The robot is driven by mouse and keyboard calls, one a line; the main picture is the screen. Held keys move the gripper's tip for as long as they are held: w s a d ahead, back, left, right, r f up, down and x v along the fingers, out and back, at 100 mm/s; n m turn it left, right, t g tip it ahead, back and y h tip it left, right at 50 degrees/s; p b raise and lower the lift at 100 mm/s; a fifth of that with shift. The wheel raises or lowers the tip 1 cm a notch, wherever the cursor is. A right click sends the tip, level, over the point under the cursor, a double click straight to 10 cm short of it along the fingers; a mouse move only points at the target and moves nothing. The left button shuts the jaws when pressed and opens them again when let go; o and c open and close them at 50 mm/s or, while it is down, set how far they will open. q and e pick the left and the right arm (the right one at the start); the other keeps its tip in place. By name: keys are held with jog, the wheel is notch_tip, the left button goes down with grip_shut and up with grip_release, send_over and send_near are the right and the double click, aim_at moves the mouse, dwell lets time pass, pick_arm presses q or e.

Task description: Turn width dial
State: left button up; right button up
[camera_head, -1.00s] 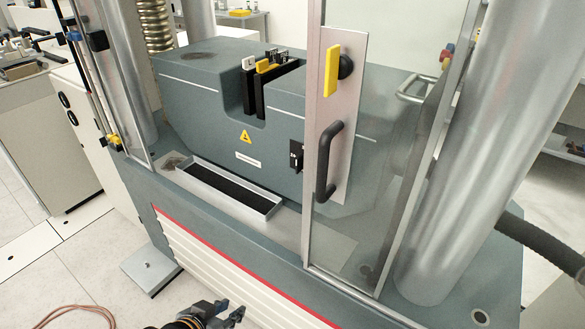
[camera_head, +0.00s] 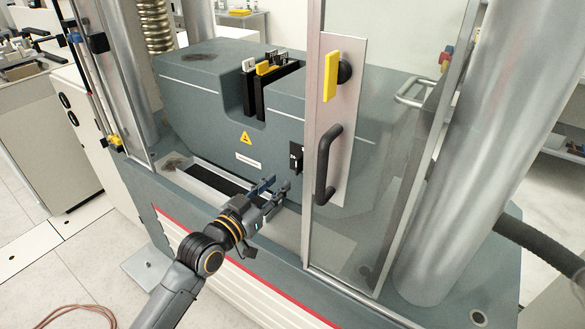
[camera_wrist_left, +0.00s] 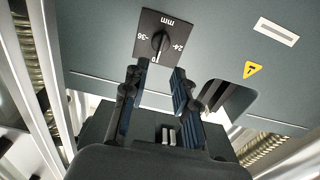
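The width dial (camera_head: 296,158) is a small black plate with a knob on the front of the grey-green machine head, just left of the door frame. In the left wrist view the dial (camera_wrist_left: 161,38) shows its pointer knob and white markings with "mm". My left gripper (camera_head: 273,189) is below and slightly left of the dial, apart from it. In the left wrist view my left gripper (camera_wrist_left: 154,80) has its two fingers spread with nothing between them, and the dial lies beyond the tips. My right gripper is not in view.
A glass door frame with a black handle (camera_head: 328,162) and yellow latch (camera_head: 331,75) stands close right of the dial. A shallow tray (camera_head: 205,181) lies below the machine head, partly behind my left gripper. A thick steel column (camera_head: 470,150) stands at the right.

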aim_at(300, 165)
pick_arm(q)
jog(key=x, duration=0.7)
jog(key=shift+w+d, duration=0.15)
jog(key=shift+w, duration=0.1)
jog(key=shift+c, duration=0.2)
grip_shut()
